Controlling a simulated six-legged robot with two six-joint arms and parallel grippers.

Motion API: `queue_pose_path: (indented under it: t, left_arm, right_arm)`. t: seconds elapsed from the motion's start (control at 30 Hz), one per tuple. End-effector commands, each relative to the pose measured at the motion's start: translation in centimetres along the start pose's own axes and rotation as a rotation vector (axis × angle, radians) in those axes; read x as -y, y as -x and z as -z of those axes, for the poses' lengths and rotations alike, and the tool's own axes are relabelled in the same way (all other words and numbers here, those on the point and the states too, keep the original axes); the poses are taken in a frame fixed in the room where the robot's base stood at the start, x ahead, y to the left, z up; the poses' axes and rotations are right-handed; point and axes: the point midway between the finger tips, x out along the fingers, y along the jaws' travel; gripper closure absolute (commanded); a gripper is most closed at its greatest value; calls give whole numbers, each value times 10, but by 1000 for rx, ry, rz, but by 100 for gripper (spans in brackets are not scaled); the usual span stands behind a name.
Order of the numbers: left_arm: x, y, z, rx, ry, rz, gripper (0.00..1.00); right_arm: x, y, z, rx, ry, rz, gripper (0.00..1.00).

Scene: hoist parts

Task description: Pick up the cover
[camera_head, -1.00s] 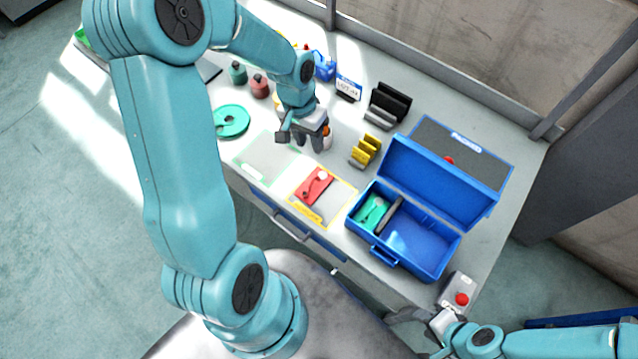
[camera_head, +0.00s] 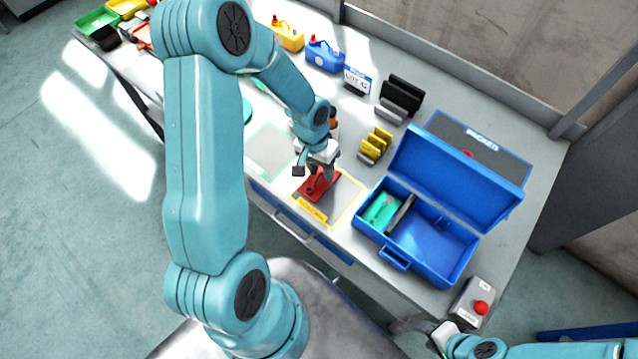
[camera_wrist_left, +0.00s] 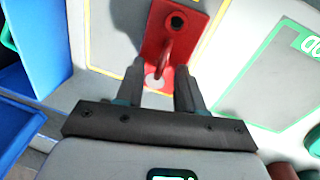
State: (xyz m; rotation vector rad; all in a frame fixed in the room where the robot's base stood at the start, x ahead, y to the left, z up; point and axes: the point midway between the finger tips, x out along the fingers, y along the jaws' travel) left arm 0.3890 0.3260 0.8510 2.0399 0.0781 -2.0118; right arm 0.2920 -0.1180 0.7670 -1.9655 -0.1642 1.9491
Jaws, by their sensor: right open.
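A red part (camera_head: 328,190) with a flat plate lies inside the yellow-outlined area on the bench. In the left wrist view the red part (camera_wrist_left: 172,32) shows a dark hole and a raised curved piece. My left gripper (camera_head: 316,181) is just over it. In the left wrist view my left gripper (camera_wrist_left: 158,78) has its fingers apart, with the curved piece between or just beyond the tips; contact cannot be told. A green part (camera_head: 383,207) lies in the open blue case (camera_head: 440,245). Which part is the cover is not plain. My right gripper (camera_head: 432,336) is open, apart from these parts.
The case's raised blue lid (camera_head: 455,178) stands behind it. Yellow blocks (camera_head: 375,145) and a black holder (camera_head: 401,96) stand behind the mat. A red-button box (camera_head: 474,303) sits at the front right. The pale green-outlined area (camera_head: 268,150) is clear.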

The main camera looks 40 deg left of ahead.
Motion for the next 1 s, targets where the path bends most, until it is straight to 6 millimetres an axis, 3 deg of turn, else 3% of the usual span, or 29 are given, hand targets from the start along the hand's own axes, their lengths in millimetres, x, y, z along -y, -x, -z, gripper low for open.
queue_pose_path:
  t: [0.17,0.27,0.3,0.73,0.87,1.0]
  left_arm:
    - [0,2,0,-1,0,0,65]
    - [0,2,0,-1,0,0,98]
    - [0,2,0,-1,0,0,100]
    - [-1,6,0,-2,0,1,100]
    - [-3,20,1,-5,-1,2,100]
    - [-7,50,2,-9,-1,3,100]
  right_arm:
    - [1,2,0,-1,0,0,57]
    - [1,2,0,-1,0,0,57]
    - [0,2,0,-1,0,0,57]
    - [0,1,0,-1,0,0,57]
    - [0,1,0,-1,0,0,57]
    - [0,0,0,-1,0,0,57]
